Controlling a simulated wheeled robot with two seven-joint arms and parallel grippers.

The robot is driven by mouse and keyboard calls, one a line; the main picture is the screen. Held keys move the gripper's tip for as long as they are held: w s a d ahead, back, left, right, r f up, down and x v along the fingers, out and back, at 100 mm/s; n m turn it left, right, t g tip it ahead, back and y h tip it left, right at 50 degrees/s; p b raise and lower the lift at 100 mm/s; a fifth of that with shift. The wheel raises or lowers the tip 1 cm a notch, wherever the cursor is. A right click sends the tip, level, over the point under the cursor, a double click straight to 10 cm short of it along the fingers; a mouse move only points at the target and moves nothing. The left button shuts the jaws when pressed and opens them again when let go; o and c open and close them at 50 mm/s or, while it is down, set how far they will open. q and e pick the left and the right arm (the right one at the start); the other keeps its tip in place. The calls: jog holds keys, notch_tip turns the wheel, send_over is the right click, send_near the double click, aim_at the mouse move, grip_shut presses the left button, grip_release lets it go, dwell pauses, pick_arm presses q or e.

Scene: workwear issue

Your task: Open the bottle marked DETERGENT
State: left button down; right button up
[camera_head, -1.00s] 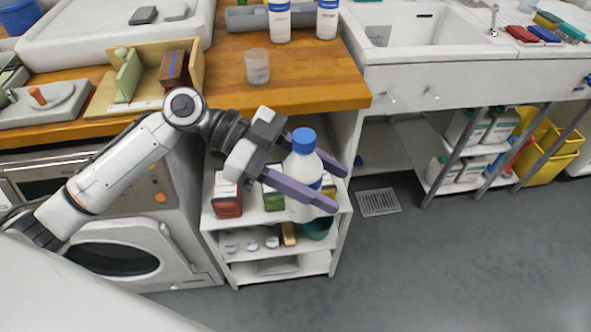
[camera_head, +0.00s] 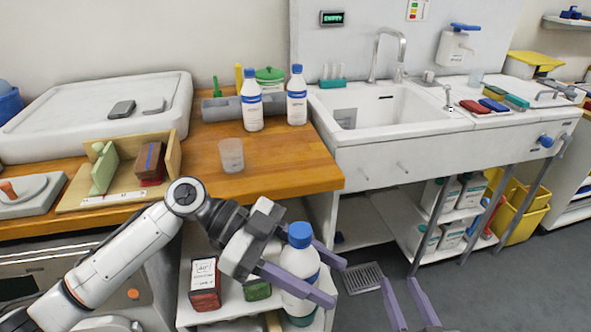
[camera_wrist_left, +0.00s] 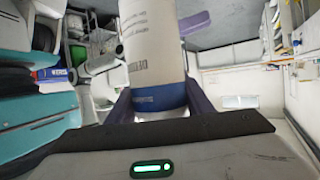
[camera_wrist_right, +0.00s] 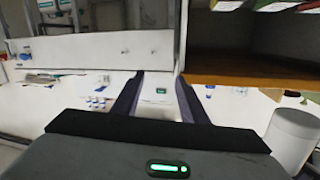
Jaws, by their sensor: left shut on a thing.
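A white bottle with a blue cap (camera_head: 300,234) stands upright in the jaws of my left gripper (camera_head: 326,281). The cap is on the bottle. In the left wrist view the bottle's body (camera_wrist_left: 150,45) is close between the fingers, with dark label lettering that seems to begin "DETE". My left gripper is shut on this bottle, in front of the low shelf unit. My right gripper (camera_head: 404,288) is open and empty, to the right of the bottle and apart from it. Its two spread fingers also show in the right wrist view (camera_wrist_right: 155,95).
Two more white bottles with blue caps (camera_head: 252,108) (camera_head: 297,102) stand on the wooden counter (camera_head: 280,165), near a clear cup (camera_head: 231,155). A red-labelled box (camera_head: 205,285) is on the shelf by the held bottle. A sink (camera_head: 380,110) is at the right.

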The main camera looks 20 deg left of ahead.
jog(key=w+a+r+n+t+y, duration=0.1)
jog(key=w+a+r+y, duration=0.25)
jog(key=r, duration=0.45)
jog(key=w+a+r+n+t+y, duration=0.2)
jog(key=a+r+y, duration=0.15)
jog(key=r, duration=0.35)
jog(key=s+a+r+n+g+y, duration=0.3)
jog(key=a+r+n+g+y, duration=0.35)
jog(key=a+r+y, duration=0.5)
jog(key=s+a+r+n+g, duration=0.95)
jog(key=n+g, duration=0.35)
jog(key=g, duration=0.3)
jog(key=s+a+n+g+h, duration=0.3)
jog(key=s+n+g+h, duration=0.25)
jog(key=s+h, duration=0.35)
jog(key=m+t+h, duration=0.6)
jog(key=t+h, duration=0.3)
jog(key=h, duration=0.6)
send_over(296, 229)
jog(key=f, duration=0.3)
jog(key=shift+s+a+f, duration=0.2)
jog(key=shift+a+f, duration=0.05)
jog(key=shift+f, duration=0.05)
jog(key=shift+w+d, duration=0.1)
jog(key=shift+d, duration=0.1)
jog(key=shift+f, duration=0.35)
notch_tip(296, 229, down, 7)
